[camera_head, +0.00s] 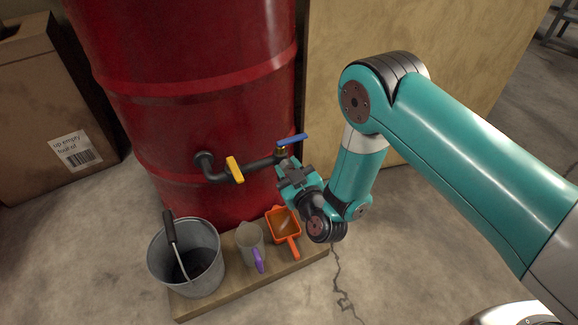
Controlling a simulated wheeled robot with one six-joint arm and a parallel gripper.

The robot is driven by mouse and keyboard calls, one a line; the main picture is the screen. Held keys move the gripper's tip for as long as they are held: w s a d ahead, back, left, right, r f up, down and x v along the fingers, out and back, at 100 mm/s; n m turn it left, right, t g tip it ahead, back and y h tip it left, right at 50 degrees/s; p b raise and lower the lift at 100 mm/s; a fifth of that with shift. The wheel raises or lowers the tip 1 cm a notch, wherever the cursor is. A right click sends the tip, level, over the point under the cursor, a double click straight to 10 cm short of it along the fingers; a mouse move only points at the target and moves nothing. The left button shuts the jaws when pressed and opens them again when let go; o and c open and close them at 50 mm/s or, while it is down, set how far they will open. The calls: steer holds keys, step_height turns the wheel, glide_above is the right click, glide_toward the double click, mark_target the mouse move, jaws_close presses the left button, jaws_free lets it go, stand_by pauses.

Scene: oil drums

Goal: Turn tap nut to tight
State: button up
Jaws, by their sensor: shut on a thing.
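A red oil drum (190,95) stands upright at the left centre. A dark pipe (213,176) comes out of its lower side and bends right. The pipe carries a yellow handle (235,169) and, at its right end, a tap with a blue lever (291,140) and a small brass-coloured part (281,150) below the lever. My gripper (285,167) is at the pipe's right end, just under the blue lever, shut on the tap's end. The tap nut itself is hidden by the gripper, so I cannot tell its turn.
A low wooden board (193,302) below the pipe bears a metal bucket (186,258), a clear jug with a purple handle (251,245) and an orange scoop (284,226). A cardboard box (50,110) stands left, a tan panel (420,50) behind.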

steer(key=m+p, duration=0.1)
steer(key=m, duration=0.3)
steer(key=shift+m+p, duration=0.3)
steer(key=m+p, duration=0.1)
steer(key=m, duration=0.3)
stand_by(0.5)
steer(key=o, duration=0.9)
steer(key=shift+o, duration=0.2)
steer(key=shift+s, duration=0.1)
steer(key=p+v, duration=1.7)
steer(key=p, duration=0.6)
steer(key=shift+p, duration=0.4)
